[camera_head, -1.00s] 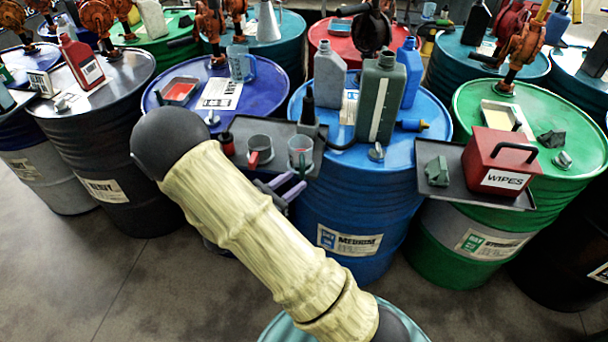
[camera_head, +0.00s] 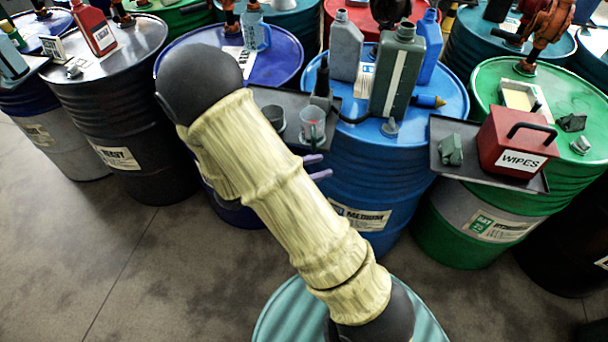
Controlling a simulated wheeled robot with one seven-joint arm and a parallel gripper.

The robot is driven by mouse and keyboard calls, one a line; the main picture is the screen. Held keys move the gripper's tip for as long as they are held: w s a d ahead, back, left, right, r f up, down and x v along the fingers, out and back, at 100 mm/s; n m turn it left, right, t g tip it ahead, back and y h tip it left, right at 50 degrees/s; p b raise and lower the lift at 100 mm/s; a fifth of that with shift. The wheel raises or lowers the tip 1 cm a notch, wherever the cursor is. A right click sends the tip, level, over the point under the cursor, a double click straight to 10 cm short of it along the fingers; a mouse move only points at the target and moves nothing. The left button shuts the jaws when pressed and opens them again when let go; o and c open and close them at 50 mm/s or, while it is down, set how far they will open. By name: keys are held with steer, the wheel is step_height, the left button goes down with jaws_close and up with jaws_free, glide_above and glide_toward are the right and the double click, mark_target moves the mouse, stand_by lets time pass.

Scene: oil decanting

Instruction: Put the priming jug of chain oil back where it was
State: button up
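I cannot tell for certain which vessel is the priming jug. A small clear jug (camera_head: 312,125) with something reddish in it stands upright on a dark tray (camera_head: 291,98). A grey cup (camera_head: 273,116) is to its left, partly behind my arm. A blue translucent jug (camera_head: 256,34) stands on the dark blue drum farther back. My gripper (camera_head: 318,166) shows only as two purple fingers beyond my arm, just below the clear jug in the picture. The fingers are apart with nothing visible between them. The gripper's body is hidden by my arm.
The blue drum (camera_head: 375,185) bears a green can (camera_head: 397,75), a grey can (camera_head: 346,48) and a blue bottle (camera_head: 429,45). A right-hand tray (camera_head: 446,178) holds a red wipes box (camera_head: 515,142). Bare floor (camera_head: 60,250) lies at the lower left.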

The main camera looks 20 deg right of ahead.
steer(key=s+m+g+y, duration=0.5)
steer(key=s+m+y, duration=0.4)
steer(key=s, duration=0.1)
steer(key=w+a+r+m+t+y, duration=0.3)
steer(key=a+r+m+t+y, duration=0.1)
steer(key=m, duration=0.5)
steer(key=t+y, duration=0.1)
steer(key=y, duration=0.1)
steer(key=shift+a+r+m+y, duration=0.15)
steer(key=shift+a+m+y, duration=0.15)
steer(key=shift+a, duration=0.1)
steer(key=shift+o, duration=0.3)
steer(key=shift+w, duration=0.1)
stand_by(0.4)
